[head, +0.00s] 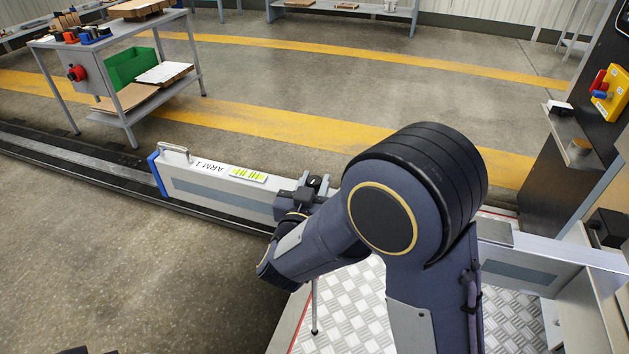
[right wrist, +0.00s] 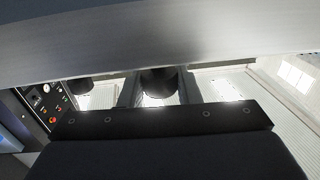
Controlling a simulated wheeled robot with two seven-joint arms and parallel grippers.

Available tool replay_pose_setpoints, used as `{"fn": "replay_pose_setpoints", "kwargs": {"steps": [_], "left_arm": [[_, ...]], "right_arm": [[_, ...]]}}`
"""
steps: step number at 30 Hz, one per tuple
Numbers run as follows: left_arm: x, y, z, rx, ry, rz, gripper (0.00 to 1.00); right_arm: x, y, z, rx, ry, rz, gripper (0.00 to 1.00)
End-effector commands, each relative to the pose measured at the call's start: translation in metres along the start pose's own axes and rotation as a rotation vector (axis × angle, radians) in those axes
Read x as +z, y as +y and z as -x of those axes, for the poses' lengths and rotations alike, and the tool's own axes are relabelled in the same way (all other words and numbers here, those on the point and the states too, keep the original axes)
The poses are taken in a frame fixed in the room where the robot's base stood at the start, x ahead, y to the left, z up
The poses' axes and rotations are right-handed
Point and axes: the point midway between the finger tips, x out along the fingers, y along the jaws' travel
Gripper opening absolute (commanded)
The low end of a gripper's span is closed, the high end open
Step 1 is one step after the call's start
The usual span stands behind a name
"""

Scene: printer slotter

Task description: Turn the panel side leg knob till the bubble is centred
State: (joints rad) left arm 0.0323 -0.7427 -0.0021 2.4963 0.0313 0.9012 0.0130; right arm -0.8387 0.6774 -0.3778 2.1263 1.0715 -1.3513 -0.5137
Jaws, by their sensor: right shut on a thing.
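A long grey beam marked ARM 1 (head: 215,190) with a blue end reaches left across the head view. A yellow-green striped label (head: 250,174) is on it. My right gripper (head: 303,196) shows as dark parts beside the beam, partly behind my forearm. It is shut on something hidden. The leg knob and the bubble cannot be made out. A thin leg with a round foot (head: 314,331) stands below my forearm. In the right wrist view a grey metal face (right wrist: 150,45) spans the top, with a dark cylinder (right wrist: 158,82) beneath it. My left gripper is not in view.
A dark panel with a red and yellow switch (head: 608,92) stands at the right. A bench with a green bin (head: 130,66) is at upper left. Tread plate (head: 350,310) lies below my right arm. Open floor (head: 110,260) lies left. Panel buttons (right wrist: 45,105) show in the right wrist view.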

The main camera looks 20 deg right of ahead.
Motion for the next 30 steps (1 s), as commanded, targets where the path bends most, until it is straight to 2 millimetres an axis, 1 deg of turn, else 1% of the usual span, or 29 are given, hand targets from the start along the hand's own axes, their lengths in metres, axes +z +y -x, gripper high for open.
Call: {"fn": "replay_pose_setpoints", "kwargs": {"steps": [1, 2, 6, 7, 14, 17, 20, 27, 30], "left_arm": [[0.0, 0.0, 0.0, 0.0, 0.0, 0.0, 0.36], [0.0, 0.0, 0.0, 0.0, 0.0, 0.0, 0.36], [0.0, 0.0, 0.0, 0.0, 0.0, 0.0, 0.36], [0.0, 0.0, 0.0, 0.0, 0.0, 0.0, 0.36], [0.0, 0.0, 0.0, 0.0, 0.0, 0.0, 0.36], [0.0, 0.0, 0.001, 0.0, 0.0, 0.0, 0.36], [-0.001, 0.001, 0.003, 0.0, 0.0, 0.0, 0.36], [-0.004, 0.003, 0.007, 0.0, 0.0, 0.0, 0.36], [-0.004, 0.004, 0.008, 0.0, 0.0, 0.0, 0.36]], "right_arm": [[-0.001, 0.0, 0.0, -0.001, 0.002, 0.0, 0.07], [-0.001, 0.0, 0.0, -0.001, 0.002, 0.0, 0.31], [-0.001, 0.0, 0.0, -0.002, 0.002, 0.0, 0.49], [-0.001, 0.0, 0.0, -0.002, 0.002, 0.0, 0.52], [0.0, 0.0, 0.0, -0.002, 0.001, 0.0, 0.52], [-0.001, 0.0, 0.004, -0.003, 0.0, 0.0, 0.52], [-0.001, -0.001, 0.017, -0.006, 0.0, 0.0, 0.52], [-0.001, -0.001, 0.058, -0.006, 0.001, 0.002, 0.52], [-0.001, -0.001, 0.07, -0.005, 0.001, 0.0, 0.52]]}}
